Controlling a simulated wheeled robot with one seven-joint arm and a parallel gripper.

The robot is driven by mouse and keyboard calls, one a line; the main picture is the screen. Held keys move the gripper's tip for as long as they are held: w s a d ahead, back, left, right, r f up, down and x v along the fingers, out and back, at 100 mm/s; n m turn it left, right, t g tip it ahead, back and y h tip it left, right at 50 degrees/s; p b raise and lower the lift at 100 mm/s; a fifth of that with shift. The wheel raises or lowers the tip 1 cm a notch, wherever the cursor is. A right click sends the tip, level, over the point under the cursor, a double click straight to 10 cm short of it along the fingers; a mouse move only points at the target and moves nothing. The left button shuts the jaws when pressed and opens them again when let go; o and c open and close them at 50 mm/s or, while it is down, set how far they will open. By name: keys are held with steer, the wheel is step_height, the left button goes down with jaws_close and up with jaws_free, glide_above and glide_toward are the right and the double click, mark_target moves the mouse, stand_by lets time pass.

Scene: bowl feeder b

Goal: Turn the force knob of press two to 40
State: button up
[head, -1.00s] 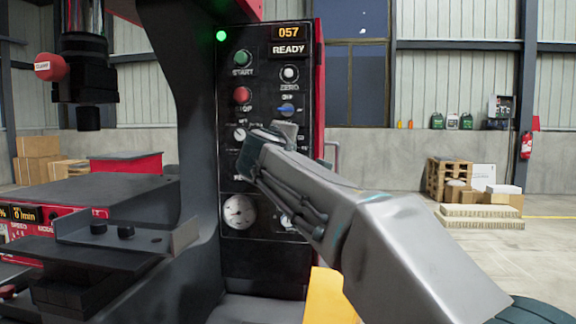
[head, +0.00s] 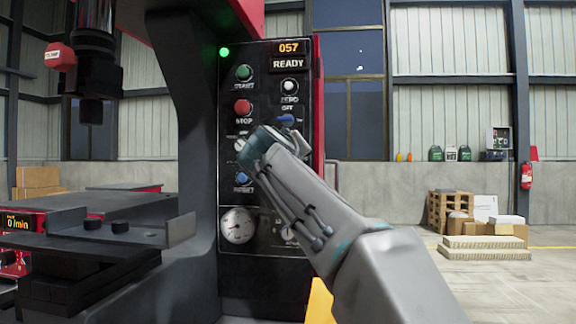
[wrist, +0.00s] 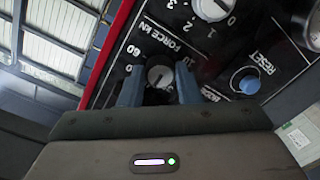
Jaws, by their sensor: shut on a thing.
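In the head view my gripper (head: 262,145) is at the press's control panel (head: 228,100) and covers this knob. The panel display (head: 288,48) reads 057, with READY below it.
A blue reset button (head: 242,180) sits close below the gripper, and it also shows in the wrist view (wrist: 246,81). Another dial (wrist: 211,8) lies nearby. A round gauge (head: 238,225) is lower on the panel. The press table (head: 110,237) stands at left.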

stand_by(0.6)
steer(key=o, duration=1)
steer(key=shift+s, duration=0.1)
steer(key=s, duration=0.4)
steer(key=s+a, duration=0.1)
steer(key=s, duration=0.4)
steer(key=s+a+b, duration=0.1)
steer(key=s, duration=0.3)
steer(key=shift+s+a+r, duration=0.15)
steer(key=shift+s+a, duration=0.05)
steer(key=shift+s, duration=0.05)
